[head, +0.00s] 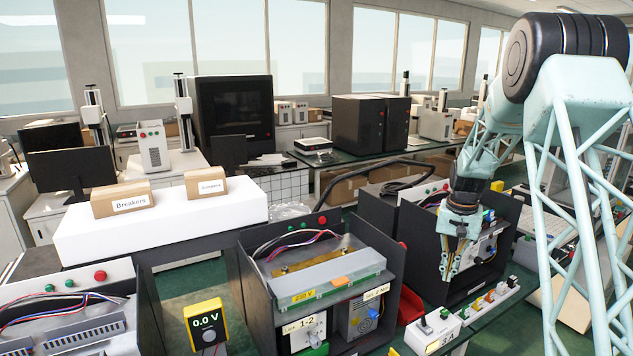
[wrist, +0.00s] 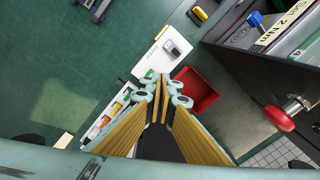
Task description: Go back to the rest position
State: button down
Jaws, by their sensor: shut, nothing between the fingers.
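My gripper (head: 447,266) hangs at the right in the head view, pointing down in front of the right-hand black cabinet (head: 425,262). In the wrist view my gripper (wrist: 158,80) has its yellow-lined fingers brought together at the tips, with nothing between them. My pale-blue lattice arm comes in from the right side of the head view. Below the fingers in the wrist view lie a red bin (wrist: 195,92) and a white box with a dark switch (wrist: 165,53). The gripper looks apart from them.
The middle cabinet (head: 320,280) has a clear cover and wires. A yellow meter (head: 206,325) reads 0.0 V. A white strip of switches (head: 490,302) lies below my gripper. Boxes labelled Breakers (head: 122,199) and Jumpers (head: 206,184) stand on a white block. A red knob (wrist: 279,118) juts out near the gripper's right.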

jog(key=s+a+r+n+t+b, duration=0.1)
jog(key=s+a+r+b, duration=0.1)
jog(key=s+a+r, duration=0.75)
jog(key=s+a+r+n+t+b, duration=0.15)
jog(key=s+a+r, duration=0.25)
jog(key=s+r, duration=1.05)
jog(key=s+a+n+b, duration=0.1)
jog(key=s+a, duration=0.3)
jog(key=s, duration=1.2)
jog(key=s+a+f+n+t+b, duration=0.1)
jog(key=s+a+n+b, duration=0.1)
jog(key=s, duration=1.5)
jog(key=shift+s+a, duration=0.25)
jog(key=shift+a, duration=0.6)
jog(key=shift+f+b, duration=0.15)
jog(key=shift+b, duration=0.2)
notch_tip(320, 180, down, 10)
jog(key=b, duration=0.9)
jog(key=shift+r, duration=0.25)
